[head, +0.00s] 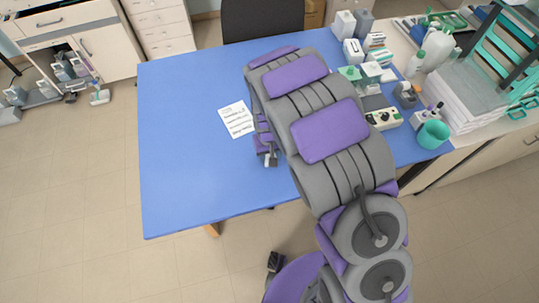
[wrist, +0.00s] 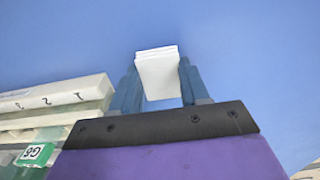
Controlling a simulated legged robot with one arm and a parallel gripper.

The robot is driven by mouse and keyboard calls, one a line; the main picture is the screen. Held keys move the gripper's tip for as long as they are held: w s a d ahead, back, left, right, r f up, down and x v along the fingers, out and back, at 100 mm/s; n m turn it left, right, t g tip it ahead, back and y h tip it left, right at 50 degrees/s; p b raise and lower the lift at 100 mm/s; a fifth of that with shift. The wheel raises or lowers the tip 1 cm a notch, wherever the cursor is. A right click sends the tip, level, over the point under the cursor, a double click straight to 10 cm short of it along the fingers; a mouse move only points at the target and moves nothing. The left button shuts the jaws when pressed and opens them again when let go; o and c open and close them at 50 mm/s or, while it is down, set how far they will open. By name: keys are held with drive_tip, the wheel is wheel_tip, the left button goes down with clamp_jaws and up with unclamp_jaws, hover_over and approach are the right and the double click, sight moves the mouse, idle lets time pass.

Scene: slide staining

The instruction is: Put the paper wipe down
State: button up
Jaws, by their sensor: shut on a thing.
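The paper wipe (wrist: 158,72) is a small white folded stack in the wrist view, held between the two blue fingers of my gripper (wrist: 158,84). I cannot tell from this view whether the wipe touches the table. In the head view my gripper (head: 267,157) is over the middle of the blue table (head: 190,150), partly hidden by my arm; only a small white bit shows at its tip.
A printed white sheet (head: 237,119) lies just left of my gripper. A numbered pale rack (wrist: 55,95) with a green label (wrist: 35,154) is close on the left in the wrist view. Bottles, boxes and a teal cup (head: 433,134) crowd the table's right side. The left half is clear.

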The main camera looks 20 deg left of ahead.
drive_tip(key=shift+f, duration=0.2)
drive_tip(key=o, duration=1.1)
drive_tip(key=shift+r, duration=0.1)
wheel_tip(320, 180, up, 12)
drive_tip(key=f+p, duration=0.1)
drive_tip(key=p, duration=0.1)
drive_tip(key=s+d+r+m, duration=0.2)
drive_tip(key=d+r, duration=0.6)
drive_tip(key=d, duration=0.1)
drive_tip(key=s+d+r+m+g, duration=0.1)
drive_tip(key=s+d+r+m, duration=0.1)
drive_tip(key=s+d+r, duration=0.3)
drive_tip(key=s+d+r+m, duration=0.2)
drive_tip(key=s+d+r, duration=0.2)
drive_tip(key=s+d, duration=0.8)
drive_tip(key=s, duration=0.7)
drive_tip(key=shift+s+d+r+g, duration=0.2)
drive_tip(key=shift+d+r+g, duration=0.05)
drive_tip(key=shift+r+g, duration=0.15)
